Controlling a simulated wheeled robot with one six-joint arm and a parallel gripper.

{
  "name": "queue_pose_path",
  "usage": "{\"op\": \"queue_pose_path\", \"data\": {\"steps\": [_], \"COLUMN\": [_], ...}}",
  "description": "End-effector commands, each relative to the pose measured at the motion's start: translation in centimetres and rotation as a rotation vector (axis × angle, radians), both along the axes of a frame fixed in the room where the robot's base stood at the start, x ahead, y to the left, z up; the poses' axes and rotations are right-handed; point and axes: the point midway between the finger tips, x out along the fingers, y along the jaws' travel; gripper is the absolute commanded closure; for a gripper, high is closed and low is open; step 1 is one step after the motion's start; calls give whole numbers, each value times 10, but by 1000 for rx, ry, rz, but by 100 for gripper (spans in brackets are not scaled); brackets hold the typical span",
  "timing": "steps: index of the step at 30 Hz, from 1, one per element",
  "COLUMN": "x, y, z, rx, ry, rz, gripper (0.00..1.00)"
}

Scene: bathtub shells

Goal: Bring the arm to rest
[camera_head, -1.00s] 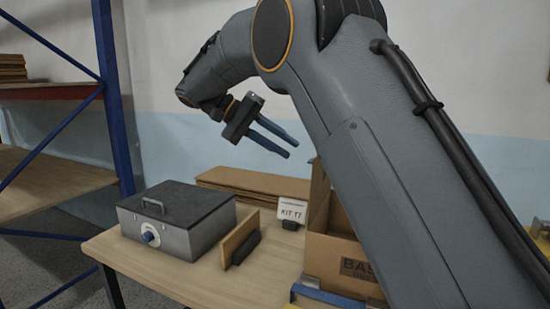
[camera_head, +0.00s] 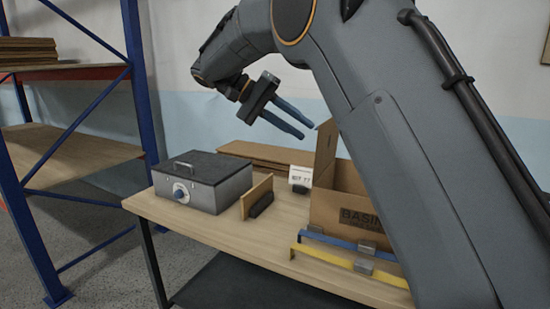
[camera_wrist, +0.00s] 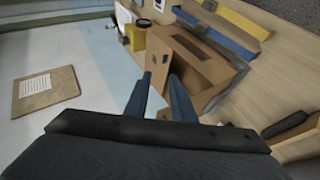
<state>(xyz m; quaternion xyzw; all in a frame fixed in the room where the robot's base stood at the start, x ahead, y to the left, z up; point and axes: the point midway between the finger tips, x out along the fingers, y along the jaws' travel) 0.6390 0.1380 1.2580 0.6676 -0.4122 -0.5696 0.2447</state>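My gripper (camera_head: 307,131) hangs in the air above the table, its two blue fingers pointing down and to the right. The fingers stand apart with nothing between them. In the wrist view my gripper (camera_wrist: 161,77) also shows a clear empty gap between the fingers. My grey arm crosses the right half of the head view. It hides part of the open cardboard box (camera_head: 335,212) marked "BASIN", which stands on the table beyond. The wrist view shows this box (camera_wrist: 215,72) just past the fingertips, apart from them.
The wooden table (camera_head: 225,230) carries a grey metal case (camera_head: 222,195), an upright brown panel in a dark holder (camera_head: 262,205), a white card (camera_head: 301,175), flat cardboard (camera_head: 262,152), and blue (camera_head: 340,241) and yellow (camera_head: 325,258) strips. A blue-framed shelf (camera_head: 140,75) stands left.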

Motion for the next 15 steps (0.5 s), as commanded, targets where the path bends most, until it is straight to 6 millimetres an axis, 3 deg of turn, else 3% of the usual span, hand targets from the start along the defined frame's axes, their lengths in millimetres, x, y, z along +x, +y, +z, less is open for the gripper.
{"op": "queue_pose_path", "data": {"steps": [8,15], "x": [-4,-19], "y": [-31,-57], "z": [-31,-73], "rx": [81,201], "ry": [82,173], "rz": [43,109], "gripper": [77,77]}}
